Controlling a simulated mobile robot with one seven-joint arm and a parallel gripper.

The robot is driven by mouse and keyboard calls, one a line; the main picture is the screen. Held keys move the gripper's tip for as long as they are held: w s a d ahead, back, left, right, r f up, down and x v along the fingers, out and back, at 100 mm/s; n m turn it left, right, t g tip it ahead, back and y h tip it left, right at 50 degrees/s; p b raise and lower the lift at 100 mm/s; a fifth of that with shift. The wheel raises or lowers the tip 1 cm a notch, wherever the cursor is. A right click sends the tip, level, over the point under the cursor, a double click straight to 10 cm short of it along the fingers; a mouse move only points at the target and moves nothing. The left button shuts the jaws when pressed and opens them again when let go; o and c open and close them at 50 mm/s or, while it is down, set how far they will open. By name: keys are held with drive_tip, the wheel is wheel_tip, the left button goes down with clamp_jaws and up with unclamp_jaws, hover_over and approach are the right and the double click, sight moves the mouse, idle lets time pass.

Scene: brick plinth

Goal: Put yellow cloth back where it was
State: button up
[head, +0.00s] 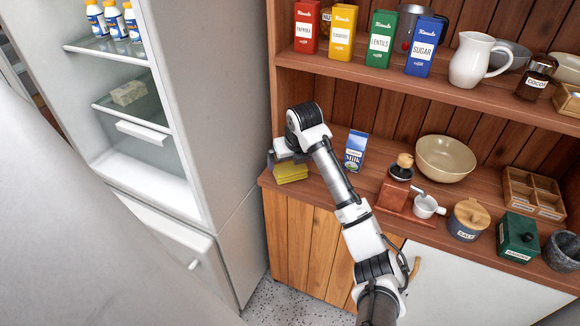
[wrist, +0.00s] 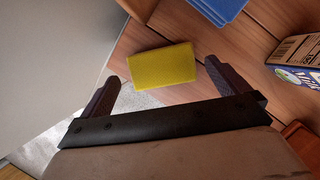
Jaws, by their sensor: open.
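The yellow cloth (head: 291,173) is a thick folded block at the left end of the wooden counter, just under my gripper (head: 276,158) in the head view. In the wrist view the yellow cloth (wrist: 160,66) lies close to the counter's edge, with pale floor showing below it. My gripper (wrist: 161,72) is open, its two dark fingers spread to either side of the cloth's near side. A gap shows between the fingers and the cloth, and nothing is held. The cloth's far side in the head view is partly hidden by my gripper.
A blue flat item (wrist: 218,8) lies beyond the cloth. A milk carton (head: 355,151) stands right of my wrist. A coffee grinder (head: 396,188) and bowl (head: 445,158) are further right. The open fridge (head: 150,185) stands left. A shelf (head: 420,92) with boxes hangs above.

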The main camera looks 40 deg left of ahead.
drive_tip(key=v, duration=0.7)
drive_tip(key=shift+r+b, duration=0.35)
drive_tip(key=shift+b, duration=0.05)
